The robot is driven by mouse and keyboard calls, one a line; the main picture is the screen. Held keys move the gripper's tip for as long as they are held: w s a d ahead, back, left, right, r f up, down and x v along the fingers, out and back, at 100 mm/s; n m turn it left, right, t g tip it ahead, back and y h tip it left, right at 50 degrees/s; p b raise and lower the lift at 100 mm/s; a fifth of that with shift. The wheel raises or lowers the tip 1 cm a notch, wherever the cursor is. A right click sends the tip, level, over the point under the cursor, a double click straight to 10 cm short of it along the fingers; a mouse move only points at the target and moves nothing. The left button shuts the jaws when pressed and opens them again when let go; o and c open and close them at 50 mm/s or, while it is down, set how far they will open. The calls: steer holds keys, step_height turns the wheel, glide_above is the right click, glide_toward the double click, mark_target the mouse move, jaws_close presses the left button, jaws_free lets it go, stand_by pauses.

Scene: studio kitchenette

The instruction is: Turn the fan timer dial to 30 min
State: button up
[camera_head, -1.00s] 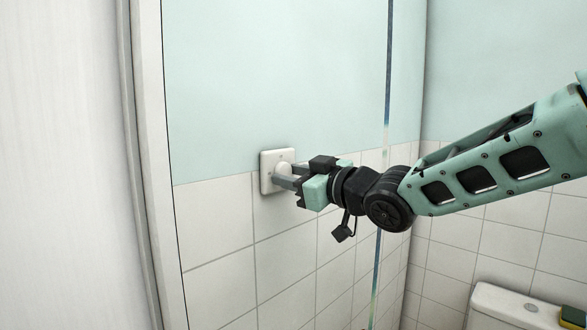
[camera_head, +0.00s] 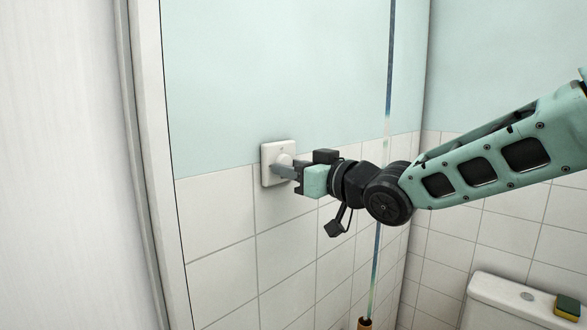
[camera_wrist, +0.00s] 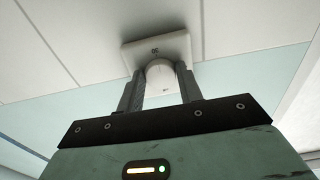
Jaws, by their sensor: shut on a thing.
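A small dark mark shows on the near face of the dial. My gripper (camera_head: 280,169) is shut on the dial, one finger on each side of it in the wrist view (camera_wrist: 159,80). In the head view the fingers cover part of the dial.
A white door frame (camera_head: 150,150) stands close on the left. A thin pole (camera_head: 378,250) stands upright behind my wrist. A white cistern (camera_head: 495,295) with a yellow and green sponge (camera_head: 568,307) on it is at lower right.

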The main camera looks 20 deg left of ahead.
steer(key=o, duration=1)
steer(key=shift+c, duration=0.2)
steer(key=b+v, duration=0.4)
steer(key=v, duration=1.3)
steer(key=shift+d, duration=0.2)
steer(key=shift+s+f, duration=0.15)
